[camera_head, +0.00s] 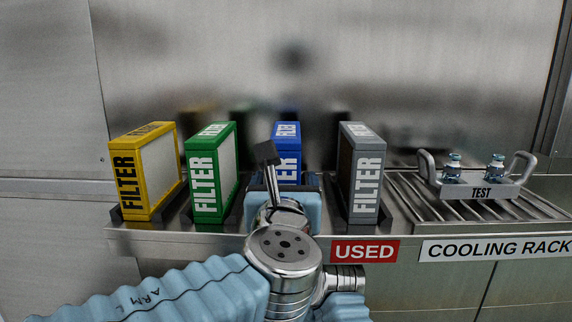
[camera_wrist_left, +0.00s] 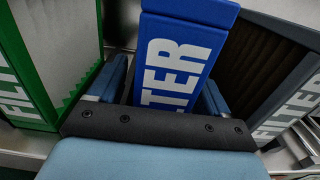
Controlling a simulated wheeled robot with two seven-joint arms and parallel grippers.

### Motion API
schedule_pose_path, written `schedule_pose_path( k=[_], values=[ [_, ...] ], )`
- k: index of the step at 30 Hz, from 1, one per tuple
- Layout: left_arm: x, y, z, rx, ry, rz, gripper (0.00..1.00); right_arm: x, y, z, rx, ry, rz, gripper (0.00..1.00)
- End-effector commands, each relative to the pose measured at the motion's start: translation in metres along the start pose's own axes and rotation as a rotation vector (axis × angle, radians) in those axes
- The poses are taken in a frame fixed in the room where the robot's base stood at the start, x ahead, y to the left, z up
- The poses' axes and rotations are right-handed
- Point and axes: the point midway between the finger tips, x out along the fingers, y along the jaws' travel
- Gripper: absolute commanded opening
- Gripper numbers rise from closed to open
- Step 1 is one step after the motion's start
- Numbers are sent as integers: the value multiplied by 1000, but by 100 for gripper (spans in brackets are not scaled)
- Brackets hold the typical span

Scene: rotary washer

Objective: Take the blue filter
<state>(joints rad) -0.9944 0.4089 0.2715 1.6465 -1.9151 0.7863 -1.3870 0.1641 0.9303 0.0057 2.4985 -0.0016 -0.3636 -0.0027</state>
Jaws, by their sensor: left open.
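The blue filter (camera_head: 288,160) stands upright on the shelf between the green and grey filters, its lower part hidden behind my left arm in the head view. In the left wrist view the blue filter (camera_wrist_left: 183,60) fills the middle, with white lettering on its front face. My left gripper (camera_head: 285,187) is in front of it. In the left wrist view my left gripper (camera_wrist_left: 160,92) is open, with one finger on each side of the filter. I cannot tell whether the fingers touch it. My right gripper is not in view.
A yellow filter (camera_head: 145,172) and a green filter (camera_head: 210,173) stand to the left, and a grey filter (camera_head: 362,173) stands close on the right. A cooling rack (camera_head: 440,213) at the right holds a TEST carrier (camera_head: 482,190) with two vials. A metal wall is behind.

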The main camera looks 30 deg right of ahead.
Motion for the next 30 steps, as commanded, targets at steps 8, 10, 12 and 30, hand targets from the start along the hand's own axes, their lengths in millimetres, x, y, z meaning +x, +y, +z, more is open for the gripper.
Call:
schedule_pose_path(
  k=[8, 10, 12, 30],
  values=[
    [14, -1, -1, 0, 1, -1, 78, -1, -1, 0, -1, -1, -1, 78],
    [14, -1, -1, 0, 1, -1, 78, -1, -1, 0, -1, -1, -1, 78],
    [14, -1, -1, 0, 1, -1, 70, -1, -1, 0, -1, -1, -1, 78],
    [14, -1, 1, -1, -1, -1, 14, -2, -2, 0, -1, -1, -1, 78]
  ],
)
